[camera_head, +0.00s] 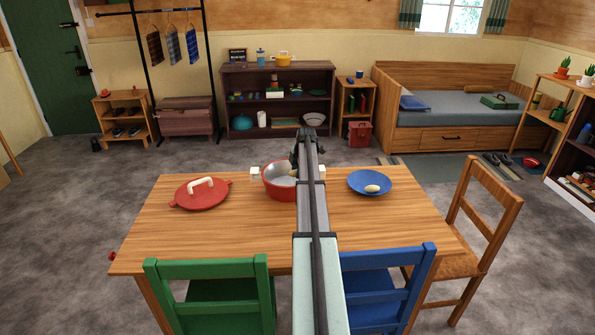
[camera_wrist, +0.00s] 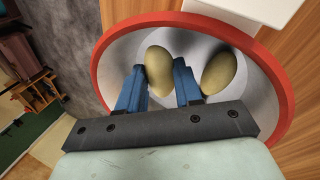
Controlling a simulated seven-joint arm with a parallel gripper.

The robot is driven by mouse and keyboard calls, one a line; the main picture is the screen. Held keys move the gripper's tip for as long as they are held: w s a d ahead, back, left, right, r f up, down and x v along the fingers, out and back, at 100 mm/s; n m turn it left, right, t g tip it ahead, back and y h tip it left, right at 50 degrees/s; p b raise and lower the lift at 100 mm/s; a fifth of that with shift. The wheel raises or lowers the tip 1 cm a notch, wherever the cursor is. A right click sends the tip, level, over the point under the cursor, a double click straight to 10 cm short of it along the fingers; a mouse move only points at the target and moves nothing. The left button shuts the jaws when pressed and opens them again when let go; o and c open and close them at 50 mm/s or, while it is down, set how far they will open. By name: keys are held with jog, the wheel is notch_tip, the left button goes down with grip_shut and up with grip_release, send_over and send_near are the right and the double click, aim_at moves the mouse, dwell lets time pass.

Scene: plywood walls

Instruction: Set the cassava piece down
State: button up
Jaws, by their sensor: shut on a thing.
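A red pot (camera_head: 268,189) with a pale grey inside and white handles stands on the wooden table, partly covered by my arm in the head view. The wrist view looks down into the pot, showing its red rim (camera_wrist: 98,80). My gripper (camera_wrist: 159,65) is shut on a tan cassava piece (camera_wrist: 159,75), between its blue fingers, over the pot's inside. A second tan piece (camera_wrist: 219,73) is in the pot, right of the fingers. I cannot tell whether the held piece touches the pot's bottom. A blue plate (camera_head: 356,180) to the right bears another pale piece (camera_head: 372,189).
A red lid (camera_head: 185,200) with a white handle lies left of the pot on the table (camera_head: 215,238). Green (camera_head: 205,268) and blue (camera_head: 385,262) chairs stand at the front, a wooden chair (camera_head: 485,225) at the right. The table's front middle is bare.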

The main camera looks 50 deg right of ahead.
jog(key=shift+f, duration=0.55)
jog(key=o, duration=1)
jog(key=shift+r, duration=0.1)
jog(key=shift+r, duration=0.3)
jog(key=v, duration=1.2)
jog(key=shift+r, duration=0.2)
